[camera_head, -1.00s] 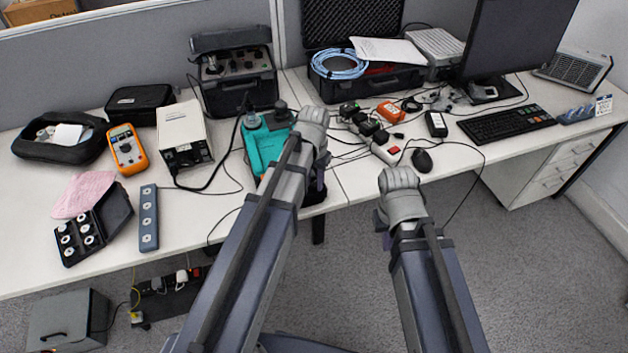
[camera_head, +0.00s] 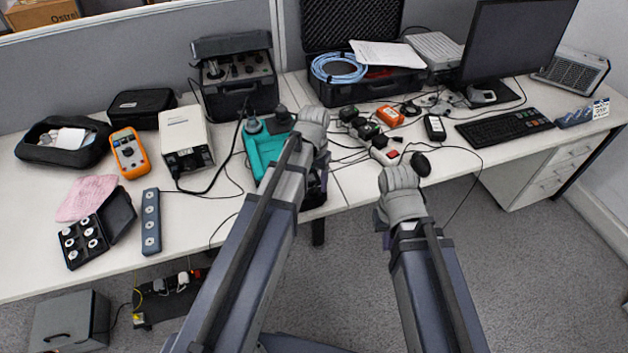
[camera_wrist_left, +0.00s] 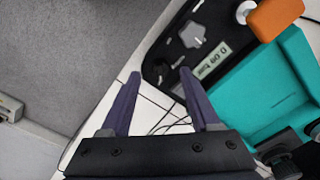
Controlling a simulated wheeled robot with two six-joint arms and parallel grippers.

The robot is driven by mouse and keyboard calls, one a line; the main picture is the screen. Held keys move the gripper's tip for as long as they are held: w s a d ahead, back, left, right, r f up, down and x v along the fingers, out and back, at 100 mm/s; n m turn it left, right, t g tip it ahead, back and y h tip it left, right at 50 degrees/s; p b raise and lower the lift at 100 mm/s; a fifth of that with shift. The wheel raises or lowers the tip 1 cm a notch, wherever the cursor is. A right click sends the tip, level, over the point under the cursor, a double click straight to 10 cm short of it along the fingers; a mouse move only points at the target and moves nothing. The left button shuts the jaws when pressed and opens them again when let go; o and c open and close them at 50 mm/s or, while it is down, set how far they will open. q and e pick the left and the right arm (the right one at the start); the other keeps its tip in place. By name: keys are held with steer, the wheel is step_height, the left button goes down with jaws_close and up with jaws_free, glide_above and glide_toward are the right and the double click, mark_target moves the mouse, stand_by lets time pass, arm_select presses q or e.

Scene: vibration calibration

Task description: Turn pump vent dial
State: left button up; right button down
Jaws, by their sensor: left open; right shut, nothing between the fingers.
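The teal pump (camera_head: 262,152) stands at the front edge of the table, partly hidden by my left arm. In the left wrist view its teal body (camera_wrist_left: 262,95) is on the right, beside a black panel (camera_wrist_left: 160,45) with a grey dial (camera_wrist_left: 193,35), a smaller knob and a label. I cannot tell for certain that the grey dial is the vent dial. My left gripper (camera_wrist_left: 160,76) is open and empty, its right fingertip close to the panel's lower edge and apart from the grey dial. My right gripper (camera_head: 380,221) is shut and empty in front of the table, mostly hidden by its wrist.
An orange part (camera_wrist_left: 276,17) on a pale stem stands by the pump. Open floor (camera_head: 345,280) lies before the table.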

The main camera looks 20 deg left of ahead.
mark_target(315, 189)
arm_select(q)
step_height(315, 189, up, 6)
steer(key=p, duration=0.5)
steer(key=shift+f, duration=0.1)
steer(key=shift+s+d, duration=0.2)
steer(key=s+d+m+y, duration=0.1)
steer(key=s+d, duration=0.9)
steer(key=s, duration=0.3)
steer(key=shift+s+d, duration=0.15)
steer(key=shift+s, duration=0.25)
stand_by(0.8)
